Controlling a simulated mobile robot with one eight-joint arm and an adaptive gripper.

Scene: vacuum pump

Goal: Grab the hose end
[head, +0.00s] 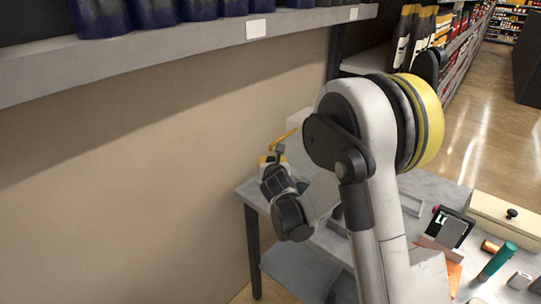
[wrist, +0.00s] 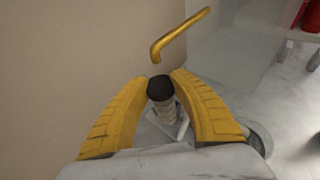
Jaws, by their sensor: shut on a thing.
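The hose end (wrist: 164,108) is a grey ribbed piece with a dark round cap, standing up between the two yellow fingers in the wrist view. My gripper (wrist: 161,82) is shut on it, with a fingertip at each side of the dark cap. A yellow bent rod (wrist: 180,36) shows just beyond the cap in the wrist view. In the head view my gripper (head: 272,160) is at the far left end of the grey table, and the yellow rod (head: 284,138) shows above it. Its fingers and my wrist hide most of the hose end there.
The grey table (head: 420,189) holds a green-handled tool (head: 497,261), a dark device (head: 452,228) and a drawer box (head: 500,213) at the right. A bare wall (head: 150,170) stands close on the left, under a shelf (head: 200,52). Aisle floor is free at the back right.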

